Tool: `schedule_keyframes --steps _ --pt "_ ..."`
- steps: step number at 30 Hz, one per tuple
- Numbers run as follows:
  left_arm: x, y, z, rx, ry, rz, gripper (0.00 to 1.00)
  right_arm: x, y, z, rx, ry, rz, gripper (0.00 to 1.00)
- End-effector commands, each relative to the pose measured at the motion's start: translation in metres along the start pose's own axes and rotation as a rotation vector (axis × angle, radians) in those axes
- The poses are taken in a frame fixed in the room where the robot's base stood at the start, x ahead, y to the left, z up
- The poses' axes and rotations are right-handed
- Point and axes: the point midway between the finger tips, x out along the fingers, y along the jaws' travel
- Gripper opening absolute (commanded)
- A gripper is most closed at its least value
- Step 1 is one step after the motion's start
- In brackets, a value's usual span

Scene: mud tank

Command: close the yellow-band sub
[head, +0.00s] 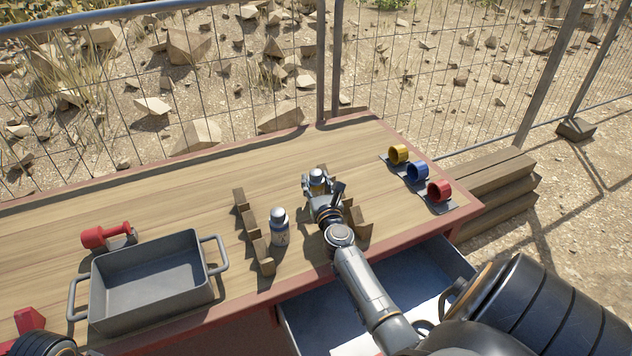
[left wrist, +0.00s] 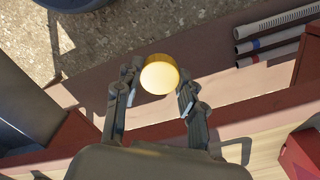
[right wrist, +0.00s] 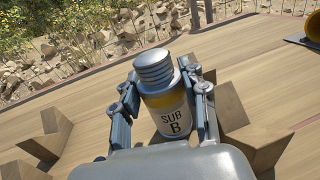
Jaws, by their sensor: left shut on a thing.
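The yellow-band sub (right wrist: 170,115), a bottle marked SUB B with a bare grey ridged neck on top, stands upright on the table between the fingers of my right gripper (right wrist: 165,98). The fingers flank it closely; whether they press on it is unclear. It also shows in the head view (head: 317,186), partly hidden by my right gripper (head: 322,190). The left fingers do not show in the head view.
A second bottle (head: 279,228) stands beside a notched wooden rack (head: 251,230). Yellow (head: 397,154), blue (head: 417,172) and red (head: 439,190) cups sit at the right end. A grey tray (head: 95,300) fills the front left. An open drawer (head: 312,325) juts out in front.

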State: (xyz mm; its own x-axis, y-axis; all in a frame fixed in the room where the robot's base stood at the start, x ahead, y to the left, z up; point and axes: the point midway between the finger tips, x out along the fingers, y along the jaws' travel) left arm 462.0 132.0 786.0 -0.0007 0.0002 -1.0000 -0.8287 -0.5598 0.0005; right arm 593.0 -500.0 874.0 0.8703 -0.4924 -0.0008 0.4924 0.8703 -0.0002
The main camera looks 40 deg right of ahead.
Motion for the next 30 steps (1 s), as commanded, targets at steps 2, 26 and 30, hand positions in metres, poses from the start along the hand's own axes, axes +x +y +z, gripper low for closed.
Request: schedule_keyframes --steps 2,26,30 --pt "0.000 0.000 0.000 0.000 0.000 0.000 0.27 0.000 0.000 0.000 0.000 0.000 0.000 0.08" --pt "-0.054 0.000 0.000 0.000 0.000 0.000 0.27 -0.015 -0.004 0.059 -0.002 -0.002 0.002 0.00" --pt "-0.082 0.000 0.000 0.000 0.000 0.000 0.27 -0.041 -0.012 0.092 -0.004 -0.003 0.002 0.00"
